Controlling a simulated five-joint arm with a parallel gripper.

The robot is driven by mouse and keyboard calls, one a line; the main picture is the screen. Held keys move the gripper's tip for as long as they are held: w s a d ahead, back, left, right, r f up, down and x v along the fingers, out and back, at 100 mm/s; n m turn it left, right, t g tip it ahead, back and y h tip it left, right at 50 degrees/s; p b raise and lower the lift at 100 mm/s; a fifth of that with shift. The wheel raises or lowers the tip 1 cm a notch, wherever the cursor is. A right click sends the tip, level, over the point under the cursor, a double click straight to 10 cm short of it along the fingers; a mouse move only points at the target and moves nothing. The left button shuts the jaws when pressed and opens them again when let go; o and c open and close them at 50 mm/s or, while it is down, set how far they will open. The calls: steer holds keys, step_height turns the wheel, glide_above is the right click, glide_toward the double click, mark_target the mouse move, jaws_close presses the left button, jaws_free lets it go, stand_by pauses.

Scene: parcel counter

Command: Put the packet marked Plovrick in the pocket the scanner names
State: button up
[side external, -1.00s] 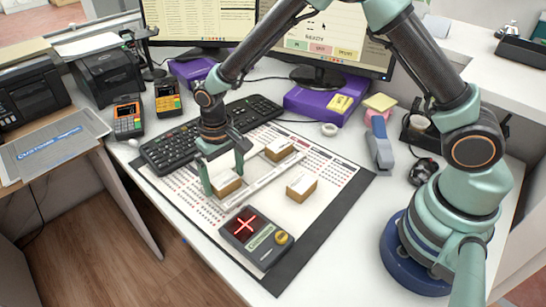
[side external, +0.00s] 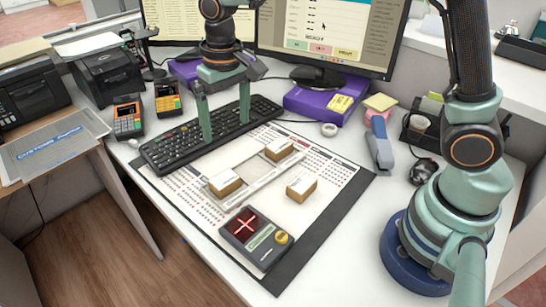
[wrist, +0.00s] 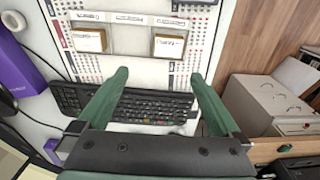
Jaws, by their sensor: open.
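Three small brown packets with white labels show in the side view; the print is too small to read. One packet (side external: 225,183) sits at the left end of the white pocket tray (side external: 262,179), another packet (side external: 279,150) at its far right end. A third packet (side external: 301,187) is in front of the tray, to the right. The wrist view shows two packets, left (wrist: 90,40) and right (wrist: 168,47). The scanner (side external: 257,238) displays a red X. My gripper (side external: 226,138) is open and empty, raised above the keyboard, apart from the packets.
The black keyboard (side external: 165,150) lies behind the tray. Two card terminals (side external: 128,118) stand at left. Purple boxes (side external: 310,104) sit under the monitors (side external: 335,40). A stapler (side external: 379,150) and a tape roll (side external: 329,129) are at right. The mat's right side is clear.

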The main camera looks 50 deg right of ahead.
steer(key=s+d+r+t, duration=0.5)
steer(key=s+d+r, duration=0.3)
steer(key=s+d, duration=0.5)
steer(key=shift+d, duration=0.3)
steer(key=shift+r, duration=0.15)
